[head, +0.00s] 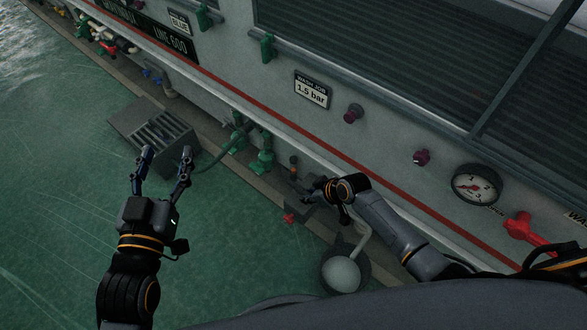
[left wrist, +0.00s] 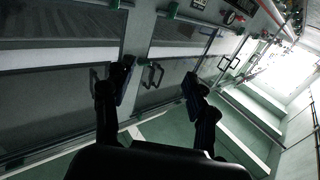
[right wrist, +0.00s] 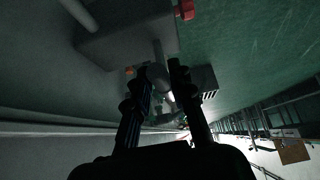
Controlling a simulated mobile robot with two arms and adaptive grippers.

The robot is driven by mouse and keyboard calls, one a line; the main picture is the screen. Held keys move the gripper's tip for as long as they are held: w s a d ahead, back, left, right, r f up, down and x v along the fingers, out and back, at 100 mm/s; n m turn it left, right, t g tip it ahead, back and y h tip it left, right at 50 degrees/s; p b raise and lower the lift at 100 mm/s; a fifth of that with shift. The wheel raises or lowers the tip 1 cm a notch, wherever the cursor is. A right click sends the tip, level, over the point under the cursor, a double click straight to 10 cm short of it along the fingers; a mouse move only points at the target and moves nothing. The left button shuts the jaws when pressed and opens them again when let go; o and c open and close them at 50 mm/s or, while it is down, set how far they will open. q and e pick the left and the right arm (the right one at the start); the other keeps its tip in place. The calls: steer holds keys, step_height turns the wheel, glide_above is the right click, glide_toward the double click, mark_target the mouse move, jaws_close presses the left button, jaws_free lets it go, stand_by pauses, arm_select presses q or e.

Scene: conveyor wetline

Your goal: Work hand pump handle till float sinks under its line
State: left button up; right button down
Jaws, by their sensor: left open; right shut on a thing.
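My right gripper (head: 308,187) is at the hand pump at the foot of the machine wall. It is shut on the pump handle, a pale rod (right wrist: 168,95) between its fingers (right wrist: 163,72) in the right wrist view. The pump's grey box (right wrist: 125,42) shows there with a red knob (right wrist: 187,10); the knob also shows in the head view (head: 289,217). A small upright part with an orange top (head: 293,160) stands behind the gripper; I cannot make out a float or its line. My left gripper (head: 167,160) is open and empty above the green floor.
A grey slotted box (head: 155,135) stands on the floor ahead of my left gripper. Green valves (head: 265,155) and a hose line the wall's foot. A round grey vessel (head: 345,270) is near my right arm. A gauge (head: 476,185) and red lever (head: 525,228) are at right.

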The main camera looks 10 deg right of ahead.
steer(key=shift+r+p, duration=0.3)
steer(key=shift+r, duration=0.1)
arm_select(q)
steer(key=shift+s+a+f+g+y, duration=0.6)
steer(key=shift+f+g, duration=1.2)
steer(key=shift+f, duration=0.95)
arm_select(e)
steer(key=shift+r+p, duration=0.3)
steer(key=shift+f+b, duration=0.5)
steer(key=shift+f, duration=0.15)
steer(key=shift+f+b, duration=0.45)
steer(key=shift+f, duration=0.15)
steer(key=shift+f+b, duration=0.45)
steer(key=shift+f, duration=0.1)
steer(key=shift+f+b, duration=0.3)
steer(key=shift+f, duration=0.15)
arm_select(q)
step_height(320, 180, up, 14)
steer(key=d+t+h, duration=0.2)
steer(key=t+h, duration=0.1)
steer(key=t, duration=0.5)
steer(key=shift+s+t, duration=0.4)
